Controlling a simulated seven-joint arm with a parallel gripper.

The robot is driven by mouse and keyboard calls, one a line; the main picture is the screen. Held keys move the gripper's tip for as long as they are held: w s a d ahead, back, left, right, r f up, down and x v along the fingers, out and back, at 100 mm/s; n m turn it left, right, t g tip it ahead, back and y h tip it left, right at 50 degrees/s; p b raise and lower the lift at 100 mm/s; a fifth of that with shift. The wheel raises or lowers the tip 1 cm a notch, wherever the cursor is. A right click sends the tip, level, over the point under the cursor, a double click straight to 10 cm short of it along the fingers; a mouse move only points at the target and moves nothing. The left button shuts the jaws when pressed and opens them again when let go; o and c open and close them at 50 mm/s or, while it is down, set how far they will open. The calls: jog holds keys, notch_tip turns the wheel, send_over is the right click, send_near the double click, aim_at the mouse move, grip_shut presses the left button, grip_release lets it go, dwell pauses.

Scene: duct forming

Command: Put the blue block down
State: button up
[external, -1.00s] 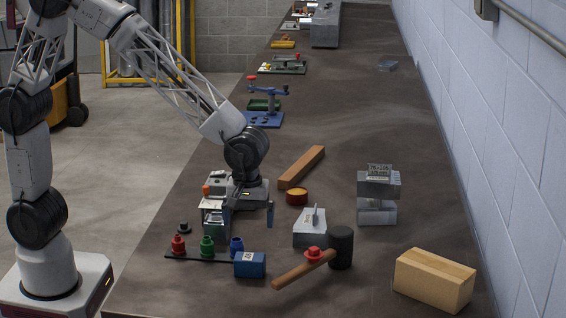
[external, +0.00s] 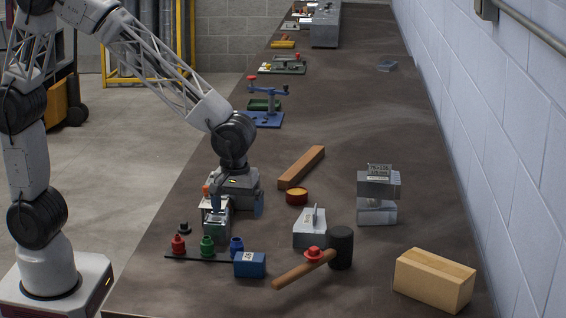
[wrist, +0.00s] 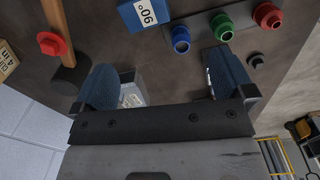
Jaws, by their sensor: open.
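The blue block (external: 250,264) with a white label rests on the table, at the right end of the dark strip with the coloured pegs. In the wrist view the blue block (wrist: 145,14) shows at the top, label reading 90°, beyond the fingertips and apart from them. My gripper (external: 238,207) is above the table behind the block, at the grey device with the orange top. In the wrist view my gripper (wrist: 160,85) has its two blue fingers spread wide, with nothing held between them.
Red (external: 178,244), green (external: 207,246) and blue (external: 237,246) pegs stand on the dark strip. A grey device (external: 215,218) stands by my gripper. A mallet (external: 305,269), metal block (external: 309,230) and cardboard box (external: 434,279) lie to the right.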

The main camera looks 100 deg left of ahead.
jog(key=s+a+r+m, duration=0.1)
jog(key=s+r+m, duration=0.2)
jog(key=s, duration=0.7)
jog(key=s+a+r+m+t, duration=0.1)
jog(key=s+r+m, duration=0.3)
jog(key=s+m, duration=0.4)
jog(key=s+a+r+m+t, duration=0.1)
jog(key=s+r+m, duration=0.3)
jog(key=s, duration=0.9)
jog(key=shift+s+a+m, duration=0.15)
jog(key=shift+a+m, duration=0.65)
jog(key=shift+a, duration=0.1)
